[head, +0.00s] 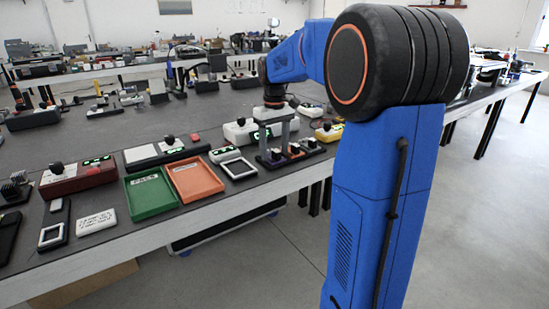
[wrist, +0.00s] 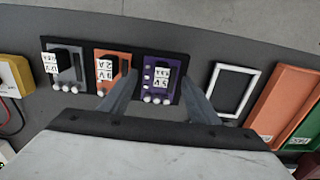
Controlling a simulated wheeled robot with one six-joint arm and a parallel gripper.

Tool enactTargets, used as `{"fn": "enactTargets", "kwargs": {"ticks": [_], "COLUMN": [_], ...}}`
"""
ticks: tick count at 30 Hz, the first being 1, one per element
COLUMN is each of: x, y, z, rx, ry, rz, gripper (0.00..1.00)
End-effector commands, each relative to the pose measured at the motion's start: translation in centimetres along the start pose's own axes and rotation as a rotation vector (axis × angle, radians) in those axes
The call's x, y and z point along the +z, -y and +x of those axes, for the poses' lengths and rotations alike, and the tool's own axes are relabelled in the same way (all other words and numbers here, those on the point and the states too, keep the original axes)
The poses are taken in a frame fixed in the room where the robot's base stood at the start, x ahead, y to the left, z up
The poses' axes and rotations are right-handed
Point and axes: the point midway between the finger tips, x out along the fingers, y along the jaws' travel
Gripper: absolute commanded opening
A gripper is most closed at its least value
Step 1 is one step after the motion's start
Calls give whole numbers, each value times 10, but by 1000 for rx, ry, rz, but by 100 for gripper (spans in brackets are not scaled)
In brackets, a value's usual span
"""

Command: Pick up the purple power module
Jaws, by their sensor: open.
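The purple power module (wrist: 149,75) sits in a dark base on the bench, with a black handle block, a white label and several white knobs. In the head view it is small and partly hidden behind my gripper (head: 274,140), which points down over it. In the wrist view my gripper (wrist: 158,77) is open, its two fingers on either side of the purple module with nothing held. I cannot tell whether the fingers touch it.
An orange module (wrist: 114,66) and a grey module (wrist: 65,70) stand beside the purple one. A white-framed pad (wrist: 234,90) lies on its other side. Orange (head: 195,180) and green (head: 151,194) trays lie along the bench's front edge.

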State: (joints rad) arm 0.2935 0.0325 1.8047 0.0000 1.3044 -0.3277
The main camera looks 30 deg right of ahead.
Motion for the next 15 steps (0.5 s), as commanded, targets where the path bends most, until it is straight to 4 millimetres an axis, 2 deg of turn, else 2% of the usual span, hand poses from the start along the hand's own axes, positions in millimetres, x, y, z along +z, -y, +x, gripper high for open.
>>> {"fn": "enactTargets", "kwargs": {"ticks": [3,10,14,15], "x": [0,0,0,0], "y": [0,0,0,0], "z": [7,8,8,8], "rx": [0,0,0,0], "ry": [1,0,0,0], "rz": [0,0,0,0], "gripper": [56,56,25,24]}}
